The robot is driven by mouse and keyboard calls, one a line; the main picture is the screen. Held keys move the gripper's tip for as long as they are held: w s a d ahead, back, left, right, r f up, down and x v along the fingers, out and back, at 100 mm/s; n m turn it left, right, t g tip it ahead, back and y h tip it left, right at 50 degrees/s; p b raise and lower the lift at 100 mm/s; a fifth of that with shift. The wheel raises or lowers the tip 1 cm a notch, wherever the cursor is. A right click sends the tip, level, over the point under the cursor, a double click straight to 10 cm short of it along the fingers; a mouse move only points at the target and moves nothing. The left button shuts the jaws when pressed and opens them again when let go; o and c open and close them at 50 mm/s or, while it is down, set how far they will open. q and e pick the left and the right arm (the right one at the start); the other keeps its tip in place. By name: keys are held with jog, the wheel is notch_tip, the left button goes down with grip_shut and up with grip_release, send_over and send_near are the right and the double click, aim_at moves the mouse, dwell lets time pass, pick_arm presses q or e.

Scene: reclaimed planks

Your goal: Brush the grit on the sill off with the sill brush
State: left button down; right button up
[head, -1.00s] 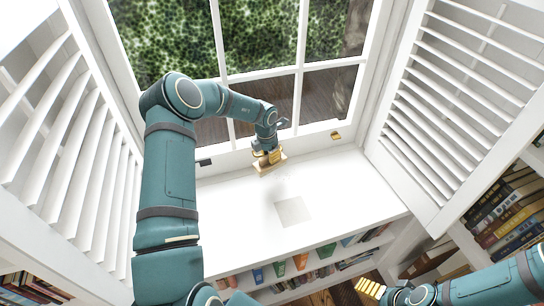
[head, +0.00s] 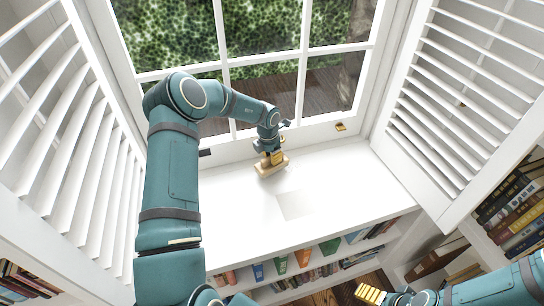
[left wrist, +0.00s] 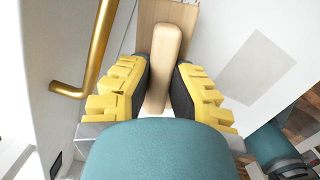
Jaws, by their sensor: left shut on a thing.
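The sill brush (head: 272,168) is a pale wooden block with a raised handle, at the back of the white sill (head: 350,180), near the window frame. My left gripper (head: 270,157) is shut on its handle. In the left wrist view the brush handle (left wrist: 165,62) stands between the yellow-padded fingers. The brush's underside is hidden. A square pale grey patch (head: 293,206) lies on the sill in front of the brush; I cannot make out separate grit grains. My right gripper (head: 370,293) is at the lower right, away from the sill; its finger gap is unclear.
White louvred shutters stand left (head: 75,150) and right (head: 450,110) of the sill. A brass latch (head: 340,127) and a small dark item (head: 205,153) are at the window frame. Bookshelves lie below the sill. The sill's right side is clear.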

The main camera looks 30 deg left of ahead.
aim_at(285, 159)
pick_arm(q)
jog(key=shift+f, duration=1)
dwell(0.6)
jog(key=shift+w+d+r+p, duration=0.1)
jog(key=shift+w+d+p, duration=0.3)
jog(key=shift+w+d, duration=0.15)
jog(key=shift+w+d+p, duration=0.4)
jog(key=shift+w+d, duration=0.65)
jog(key=shift+w, duration=0.25)
jog(key=shift+w+d, duration=1)
jog(key=shift+w, duration=0.15)
jog(key=shift+w+d+b, duration=0.3)
jog(key=shift+w+d, duration=1.15)
jog(key=shift+w, duration=0.3)
jog(key=shift+s+a+p, duration=0.7)
jog(key=shift+s+p, duration=0.1)
jog(key=shift+p, duration=0.2)
jog(key=shift+s+a+f+p, duration=0.2)
jog(key=shift+s+a+p, duration=0.25)
jog(key=shift+s, duration=0.1)
